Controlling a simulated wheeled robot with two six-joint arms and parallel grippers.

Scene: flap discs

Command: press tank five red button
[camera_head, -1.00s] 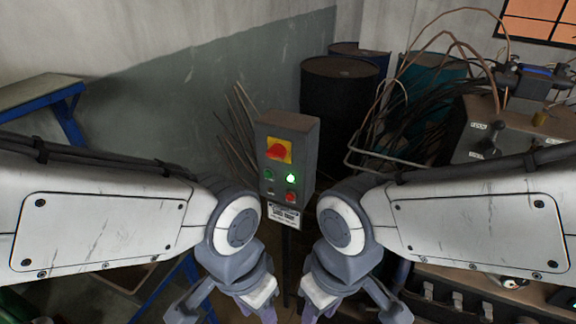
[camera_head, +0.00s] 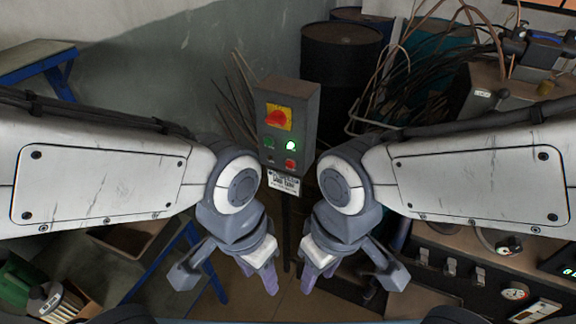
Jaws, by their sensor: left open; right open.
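A grey control box (camera_head: 302,108) stands on a thin post (camera_head: 286,240) in the middle of the view. It has a large red knob on a yellow plate (camera_head: 279,118), a lit green lamp (camera_head: 291,146), a dark green button (camera_head: 268,142) and a small red button (camera_head: 290,163) below the lamp. A label plate (camera_head: 284,184) hangs under them; its writing is too small to read. My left gripper (camera_head: 227,279) is open and empty, lower left of the box. My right gripper (camera_head: 351,279) is open and empty, lower right. Neither touches the box.
Dark drums (camera_head: 340,68) and tangled cables stand behind the box. A blue-framed table (camera_head: 40,58) is at the far left. A machine with knobs and a gauge (camera_head: 515,292) fills the lower right. A green item (camera_head: 22,283) lies lower left.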

